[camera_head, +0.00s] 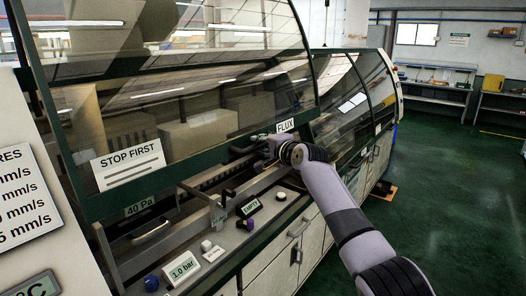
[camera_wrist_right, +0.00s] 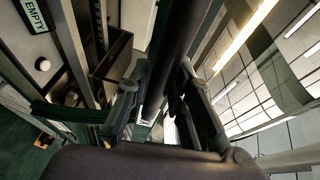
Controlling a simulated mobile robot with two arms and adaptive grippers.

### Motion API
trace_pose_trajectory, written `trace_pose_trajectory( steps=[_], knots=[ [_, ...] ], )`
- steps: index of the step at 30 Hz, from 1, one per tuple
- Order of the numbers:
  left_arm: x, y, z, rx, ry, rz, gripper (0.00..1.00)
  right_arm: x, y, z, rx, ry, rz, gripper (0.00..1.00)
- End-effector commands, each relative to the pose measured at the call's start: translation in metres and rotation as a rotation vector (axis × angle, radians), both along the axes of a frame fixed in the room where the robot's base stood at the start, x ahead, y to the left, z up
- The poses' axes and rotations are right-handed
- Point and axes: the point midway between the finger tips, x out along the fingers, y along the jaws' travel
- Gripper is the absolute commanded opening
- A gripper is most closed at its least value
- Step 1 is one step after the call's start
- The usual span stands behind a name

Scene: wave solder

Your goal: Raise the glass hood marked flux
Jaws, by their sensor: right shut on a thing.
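The glass hood (camera_head: 200,115) marked FLUX is a large clear pane in a dark green frame, at the left and centre of the head view. Its FLUX label (camera_head: 286,126) sits near the right end of its lower rail. The rail stands above the machine deck, with an open gap under it. My right gripper (camera_head: 262,146) is at that rail, just below and left of the label. In the wrist view, my right gripper (camera_wrist_right: 163,108) has its fingers on both sides of a dark bar (camera_wrist_right: 178,45), shut on it. The fingertips are partly hidden. My left gripper is out of view.
A STOP FIRST sign (camera_head: 128,164) is on the hood's glass. Under the hood lie metal rails and a conveyor. A second glass hood (camera_head: 350,95) stands to the right.

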Motion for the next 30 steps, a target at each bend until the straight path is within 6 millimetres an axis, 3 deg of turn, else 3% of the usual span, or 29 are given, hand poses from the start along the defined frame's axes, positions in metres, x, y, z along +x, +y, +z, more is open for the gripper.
trace_pose_trajectory(
  steps=[11,12,21,30],
  knots=[
    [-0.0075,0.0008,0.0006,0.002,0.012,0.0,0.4,0.0008,-0.0011,0.005,0.002,-0.006,-0.003,0.0],
    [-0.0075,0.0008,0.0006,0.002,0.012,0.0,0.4,0.0008,-0.0011,0.005,0.001,-0.005,-0.003,0.21],
    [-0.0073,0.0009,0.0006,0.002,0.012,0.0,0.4,0.0007,-0.001,0.0027,0.0,-0.003,-0.003,0.41],
    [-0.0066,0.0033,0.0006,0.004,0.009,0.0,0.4,0.0003,-0.001,0.0016,-0.001,-0.001,-0.002,0.41]
  ],
)
